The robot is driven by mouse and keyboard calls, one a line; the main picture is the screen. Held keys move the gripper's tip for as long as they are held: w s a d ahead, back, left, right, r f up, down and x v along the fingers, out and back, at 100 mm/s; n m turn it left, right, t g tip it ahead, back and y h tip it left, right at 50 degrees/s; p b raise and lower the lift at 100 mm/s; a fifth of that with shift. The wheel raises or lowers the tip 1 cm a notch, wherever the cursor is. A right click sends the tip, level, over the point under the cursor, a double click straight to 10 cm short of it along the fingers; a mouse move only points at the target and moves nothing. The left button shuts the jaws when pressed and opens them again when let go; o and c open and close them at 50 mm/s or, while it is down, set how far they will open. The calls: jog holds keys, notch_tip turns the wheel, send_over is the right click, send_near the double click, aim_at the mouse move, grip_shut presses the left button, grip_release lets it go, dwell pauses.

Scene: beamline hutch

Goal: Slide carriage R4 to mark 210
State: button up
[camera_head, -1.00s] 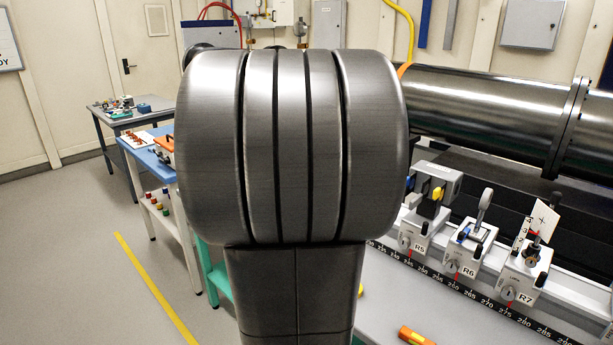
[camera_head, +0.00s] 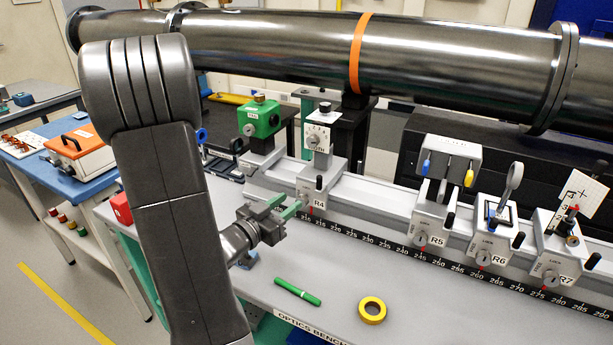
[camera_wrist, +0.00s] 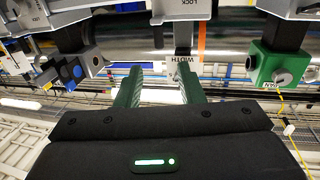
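Carriage R4 (camera_head: 318,187) is a grey block on the rail in the head view, carrying a post and a white dial box (camera_head: 319,137). A red pointer on its front meets the black scale (camera_head: 402,255) near its low end; I cannot read the exact mark. My gripper (camera_head: 291,209) is left and in front of R4, green fingers pointing at its lower front. Whether they touch it is unclear. In the wrist view, my gripper (camera_wrist: 160,88) shows two fingers apart with nothing held between them. R4's WIDTH label (camera_wrist: 187,59) appears upside down beyond the fingers.
A green device (camera_head: 261,119) stands left of R4. Carriages R5 (camera_head: 433,215), R6 (camera_head: 491,235) and R7 (camera_head: 558,249) sit to its right. A green pen (camera_head: 297,291) and yellow tape roll (camera_head: 372,310) lie on the bench. A steel pipe (camera_head: 460,60) runs behind.

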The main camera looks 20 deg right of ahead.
aim_at(319, 189)
jog(key=p+x, duration=0.2)
jog(key=x, duration=1.1)
jog(key=shift+d, duration=0.2)
grip_shut()
